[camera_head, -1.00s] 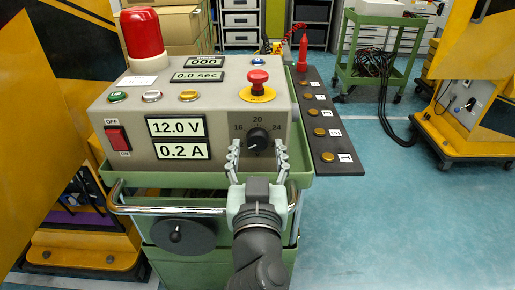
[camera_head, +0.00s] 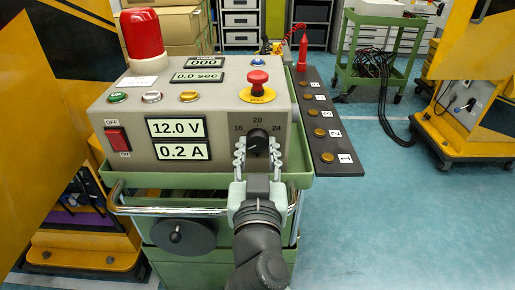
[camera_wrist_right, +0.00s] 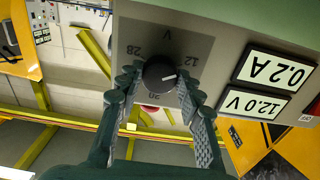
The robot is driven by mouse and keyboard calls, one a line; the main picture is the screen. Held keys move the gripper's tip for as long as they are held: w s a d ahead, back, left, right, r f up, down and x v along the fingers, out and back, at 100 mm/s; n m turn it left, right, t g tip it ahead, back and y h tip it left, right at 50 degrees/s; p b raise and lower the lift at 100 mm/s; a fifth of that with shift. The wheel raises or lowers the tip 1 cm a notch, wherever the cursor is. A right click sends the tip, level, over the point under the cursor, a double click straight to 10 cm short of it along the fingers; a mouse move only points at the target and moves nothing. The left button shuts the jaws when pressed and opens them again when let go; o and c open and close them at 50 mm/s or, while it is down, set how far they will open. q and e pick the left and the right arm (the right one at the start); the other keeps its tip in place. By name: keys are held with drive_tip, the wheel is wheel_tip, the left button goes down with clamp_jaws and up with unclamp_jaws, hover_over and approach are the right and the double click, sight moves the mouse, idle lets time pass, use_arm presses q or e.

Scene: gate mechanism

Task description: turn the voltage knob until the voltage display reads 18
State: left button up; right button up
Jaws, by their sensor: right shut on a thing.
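The voltage knob (camera_head: 258,138) is a black round dial on the front panel, with a scale showing 16, 20 and 24 around it. The voltage display (camera_head: 176,128) reads 12.0 V. My right gripper (camera_head: 258,149) has its fingers on both sides of the knob and is shut on it. In the right wrist view, the knob (camera_wrist_right: 159,72) sits between the two fingertips (camera_wrist_right: 157,79), and its white mark points right, toward the 12 end of the scale. The voltage display (camera_wrist_right: 255,104) also shows there, upside down. My left gripper is not in view.
The current display (camera_head: 182,152) reads 0.2 A. A red emergency button (camera_head: 258,78) sits above the knob, and a red rocker switch (camera_head: 117,139) at the left. A dark strip with numbered buttons (camera_head: 315,115) runs along the right side. A chrome rail (camera_head: 165,211) crosses below the panel.

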drive_tip(key=shift+m+p, duration=0.5)
drive_tip(key=shift+m, duration=1.5)
drive_tip(key=m, duration=0.3)
drive_tip(key=shift+m, duration=0.3)
drive_tip(key=m, duration=0.3)
drive_tip(key=shift+m, duration=0.3)
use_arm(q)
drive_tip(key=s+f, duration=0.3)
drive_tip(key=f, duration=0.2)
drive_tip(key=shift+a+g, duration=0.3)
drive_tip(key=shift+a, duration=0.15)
use_arm(e)
drive_tip(key=m, duration=0.6)
drive_tip(key=shift+a+r, duration=0.1)
drive_tip(key=shift+m, duration=0.3)
drive_tip(key=o, duration=1.2)
drive_tip(key=shift+c, duration=0.2)
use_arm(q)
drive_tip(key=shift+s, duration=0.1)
